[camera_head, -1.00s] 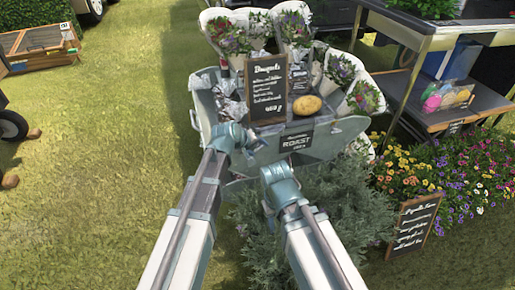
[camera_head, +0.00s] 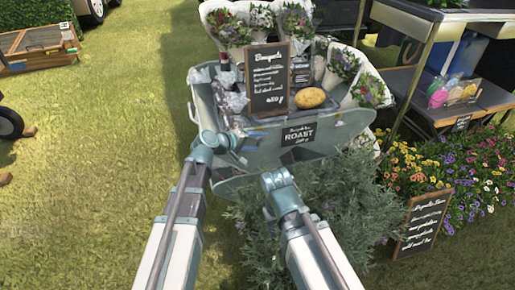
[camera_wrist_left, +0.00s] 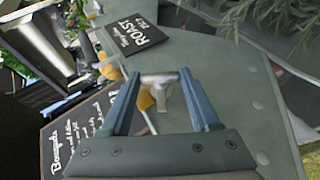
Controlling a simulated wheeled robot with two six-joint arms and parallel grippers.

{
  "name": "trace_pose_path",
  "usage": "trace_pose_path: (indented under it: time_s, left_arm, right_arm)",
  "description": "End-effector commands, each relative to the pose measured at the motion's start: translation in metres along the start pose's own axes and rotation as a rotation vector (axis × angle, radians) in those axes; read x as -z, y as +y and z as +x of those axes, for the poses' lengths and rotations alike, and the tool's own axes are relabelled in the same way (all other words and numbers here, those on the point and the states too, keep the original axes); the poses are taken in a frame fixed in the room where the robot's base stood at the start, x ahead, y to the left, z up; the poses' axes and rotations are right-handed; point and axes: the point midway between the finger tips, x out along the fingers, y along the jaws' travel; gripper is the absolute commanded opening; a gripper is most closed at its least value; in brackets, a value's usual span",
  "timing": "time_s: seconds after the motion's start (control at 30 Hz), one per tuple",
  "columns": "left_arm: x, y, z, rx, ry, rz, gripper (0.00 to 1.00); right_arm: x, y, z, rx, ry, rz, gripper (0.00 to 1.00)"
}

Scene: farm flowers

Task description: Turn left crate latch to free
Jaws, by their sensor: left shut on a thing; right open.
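The grey metal crate (camera_head: 262,157) stands ahead, full of goods, with a black ROAST label (camera_head: 299,133) on its front. My left gripper (camera_head: 219,141) is at the front left corner of the crate. In the left wrist view, my left gripper (camera_wrist_left: 164,85) has a small grey T-shaped latch (camera_wrist_left: 162,84) between its fingers and is shut on it. The latch sits against the crate's grey panel (camera_wrist_left: 232,85). The latch's exact turn angle is hard to tell. My right gripper (camera_head: 276,181) is lower, in front of the crate and over the bush, empty and open.
A chalkboard (camera_head: 267,80), a potato (camera_head: 310,97) and bouquets (camera_head: 297,25) fill the crate. A bushy green plant (camera_head: 325,195) grows below it. Flowers (camera_head: 410,165) and a small sign (camera_head: 423,222) stand right.

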Motion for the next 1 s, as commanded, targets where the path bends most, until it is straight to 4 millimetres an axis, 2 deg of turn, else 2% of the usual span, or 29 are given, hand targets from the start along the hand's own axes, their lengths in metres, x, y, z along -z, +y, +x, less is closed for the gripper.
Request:
trace_pose_path:
  time_s: [0.03, 0.3, 0.9, 0.93, 1.0]
  left_arm:
    - [-0.001, -0.008, 0.002, -0.024, 0.001, -0.011, 0.07]
    - [-0.001, -0.006, 0.001, -0.132, -0.001, -0.054, 0.07]
    - [0.0, -0.004, 0.0, -0.17, -0.002, -0.07, 0.07]
    - [0.0, -0.004, 0.0, -0.17, -0.002, -0.07, 0.64]
    - [0.0, -0.004, 0.0, -0.17, -0.002, -0.07, 0.77]
  right_arm:
    - [0.001, -0.001, 0.013, 0.0, 0.0, 0.0, 0.5]
    - [0.002, -0.003, 0.032, 0.0, 0.0, 0.0, 0.5]
    - [0.002, -0.004, 0.037, 0.0, 0.0, 0.0, 0.5]
    - [0.002, -0.004, 0.037, 0.0, 0.0, 0.0, 0.5]
    - [0.002, -0.004, 0.037, 0.0, 0.0, 0.0, 0.5]
